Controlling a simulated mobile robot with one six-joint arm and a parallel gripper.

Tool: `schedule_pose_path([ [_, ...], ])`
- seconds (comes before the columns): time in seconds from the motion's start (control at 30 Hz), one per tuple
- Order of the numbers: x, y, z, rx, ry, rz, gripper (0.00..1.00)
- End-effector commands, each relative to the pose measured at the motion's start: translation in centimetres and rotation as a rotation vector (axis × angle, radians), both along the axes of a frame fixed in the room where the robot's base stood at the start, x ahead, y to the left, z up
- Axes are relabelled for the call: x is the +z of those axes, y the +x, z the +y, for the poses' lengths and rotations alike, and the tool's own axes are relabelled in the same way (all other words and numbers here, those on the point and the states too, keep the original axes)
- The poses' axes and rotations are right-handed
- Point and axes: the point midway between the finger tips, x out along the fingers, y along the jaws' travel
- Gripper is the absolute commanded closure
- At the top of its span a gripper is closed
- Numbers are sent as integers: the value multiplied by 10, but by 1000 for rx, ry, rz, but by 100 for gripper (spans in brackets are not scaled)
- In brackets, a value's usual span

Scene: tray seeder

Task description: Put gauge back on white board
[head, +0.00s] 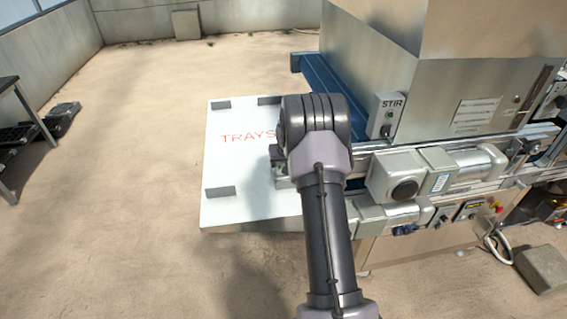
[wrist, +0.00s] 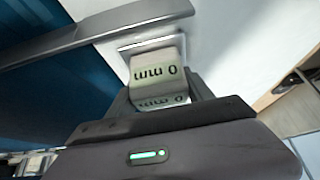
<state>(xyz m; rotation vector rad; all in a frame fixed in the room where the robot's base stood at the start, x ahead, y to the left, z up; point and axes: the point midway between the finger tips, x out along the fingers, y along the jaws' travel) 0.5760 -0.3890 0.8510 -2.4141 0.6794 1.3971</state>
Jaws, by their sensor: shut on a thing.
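The gauge (wrist: 157,68) is a pale beige-grey block with dark "mm" and "0" lettering, upside down in the wrist view. My gripper (wrist: 162,100) is shut on it, one dark finger on each side. The white board (head: 235,165) lies left of the machine in the head view and carries red "TRAYS" lettering. In the head view my arm's wrist is over the board's right edge, beside the machine's rail. My gripper is mostly hidden there by the arm, and the gauge cannot be made out. Whether the gauge touches the surface beneath it is unclear.
Small grey blocks, one at the front left (head: 220,191), stand on the board. The machine with its STIR box (head: 386,115) and blue conveyor bed (head: 335,84) is close on the right. A metal rail (wrist: 100,30) crosses near the gauge.

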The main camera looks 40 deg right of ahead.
Motion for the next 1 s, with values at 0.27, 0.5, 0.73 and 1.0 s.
schedule_pose_path([
  [0.27,-2,0,0,0,1,1,18],
  [0.5,1,0,0,0,1,1,18],
  [0.73,52,-22,14,-2,1,-1,18],
  [1.0,101,-47,29,0,0,0,18],
])
